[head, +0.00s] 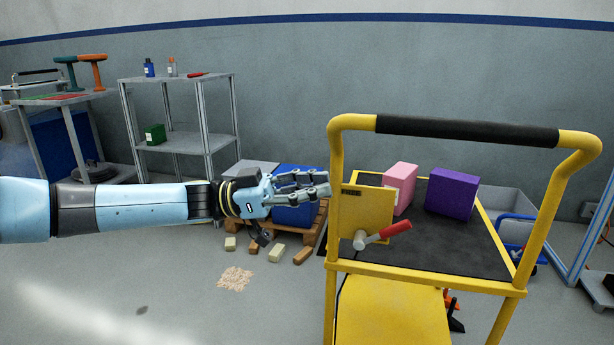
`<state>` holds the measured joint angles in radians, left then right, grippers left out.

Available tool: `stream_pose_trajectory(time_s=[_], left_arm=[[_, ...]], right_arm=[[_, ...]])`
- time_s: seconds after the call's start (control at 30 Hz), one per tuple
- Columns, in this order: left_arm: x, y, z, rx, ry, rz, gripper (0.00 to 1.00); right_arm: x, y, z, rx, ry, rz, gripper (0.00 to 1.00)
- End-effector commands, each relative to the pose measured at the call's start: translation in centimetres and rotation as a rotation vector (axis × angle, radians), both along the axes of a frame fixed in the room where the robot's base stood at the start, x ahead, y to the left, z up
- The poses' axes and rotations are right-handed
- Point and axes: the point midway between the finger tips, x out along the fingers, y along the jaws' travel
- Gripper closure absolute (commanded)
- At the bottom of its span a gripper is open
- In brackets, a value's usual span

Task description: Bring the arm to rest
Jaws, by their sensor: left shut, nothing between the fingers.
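My left arm reaches in from the left, held level across the picture. My left gripper (322,184) is shut and empty, its fingers pointing right, beside the left upright of a yellow cart (335,160). From this one view I cannot tell whether the fingertips touch the cart. A yellow plate (366,212) on the cart carries a lever with a red handle (395,229), which lies to the right and below the gripper. My right gripper is not in view.
A pink box (400,187) and a purple box (452,194) stand on the cart's dark deck. A blue box (294,213) sits on a wooden pallet behind my gripper. Several small blocks and a pile of shavings (235,278) lie on the floor.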

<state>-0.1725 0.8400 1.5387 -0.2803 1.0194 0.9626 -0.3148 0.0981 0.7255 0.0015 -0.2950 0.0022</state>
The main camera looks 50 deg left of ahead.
Motion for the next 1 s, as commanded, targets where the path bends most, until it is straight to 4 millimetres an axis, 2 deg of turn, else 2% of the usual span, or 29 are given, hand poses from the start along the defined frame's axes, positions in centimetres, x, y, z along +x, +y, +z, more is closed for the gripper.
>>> stream_pose_trajectory(time_s=[0.23,0.73,0.87,0.93,0.97,1.0], left_arm=[[-0.8,1.0,0.2,0.0,0.0,0.001,1.0],[-0.8,0.9,0.2,-0.001,-0.001,0.0,1.0],[-1.1,0.4,0.3,-0.029,0.004,0.01,1.0],[-1.6,0.1,-0.9,-0.087,0.03,0.052,1.0],[-1.8,0.3,-2.1,-0.121,0.058,0.091,1.0],[-2.0,0.9,-4.6,-0.163,0.114,0.176,1.0]], right_arm=[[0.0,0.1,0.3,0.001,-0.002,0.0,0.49],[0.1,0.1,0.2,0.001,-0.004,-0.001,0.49],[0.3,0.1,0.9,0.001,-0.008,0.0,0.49],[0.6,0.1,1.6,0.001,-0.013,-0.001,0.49],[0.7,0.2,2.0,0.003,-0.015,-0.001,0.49],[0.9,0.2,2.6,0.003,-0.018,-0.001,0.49]])
